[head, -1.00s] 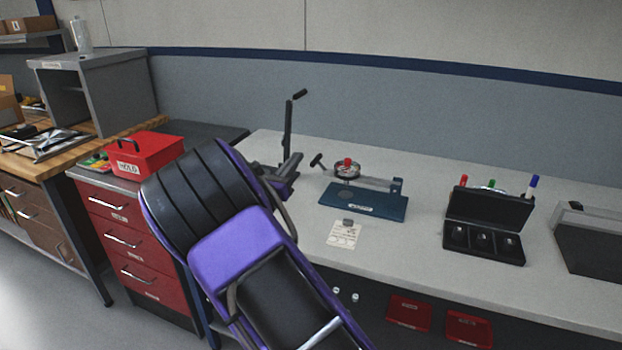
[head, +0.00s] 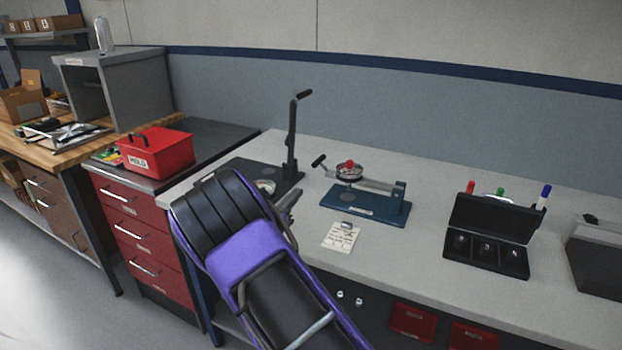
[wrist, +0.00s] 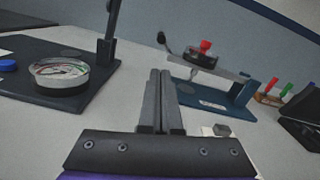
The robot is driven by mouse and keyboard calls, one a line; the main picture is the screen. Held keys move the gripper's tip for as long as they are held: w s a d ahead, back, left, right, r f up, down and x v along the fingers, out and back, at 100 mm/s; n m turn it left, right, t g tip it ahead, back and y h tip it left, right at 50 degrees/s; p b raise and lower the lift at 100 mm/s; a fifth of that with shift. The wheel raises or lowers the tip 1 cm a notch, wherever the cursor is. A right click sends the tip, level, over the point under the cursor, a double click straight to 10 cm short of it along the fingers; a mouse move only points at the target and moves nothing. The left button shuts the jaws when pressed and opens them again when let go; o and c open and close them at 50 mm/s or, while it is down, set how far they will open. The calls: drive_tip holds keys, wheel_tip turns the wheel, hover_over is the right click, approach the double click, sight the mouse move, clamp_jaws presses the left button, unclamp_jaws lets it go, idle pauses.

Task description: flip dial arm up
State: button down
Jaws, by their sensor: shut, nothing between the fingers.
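The dial arm (head: 376,185) lies level over a blue base (head: 368,207) on the bench. It carries a round dial (head: 345,172) with a red knob (head: 350,164) and a black-tipped handle (head: 319,160) at its left end. In the wrist view the dial arm (wrist: 222,72) and blue base (wrist: 212,98) are at the right, beyond the fingers. My gripper (head: 292,201) is shut and empty, left of the blue base and apart from it. Its closed fingers (wrist: 160,76) point forward in the wrist view.
A second fixture with a black base (wrist: 35,92), an upright post (head: 292,135) and a dial (wrist: 58,75) stands left of the blue one. A labelled card (head: 341,237) lies in front. An open black case (head: 487,242) is at right. Bare bench lies between.

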drive_tip(key=x, duration=0.9)
drive_tip(key=shift+w+d+b, duration=0.1)
drive_tip(key=shift+b, duration=0.2)
drive_tip(key=shift+w+d, duration=0.15)
drive_tip(key=shift+w, duration=0.2)
drive_tip(key=shift+r, duration=0.2)
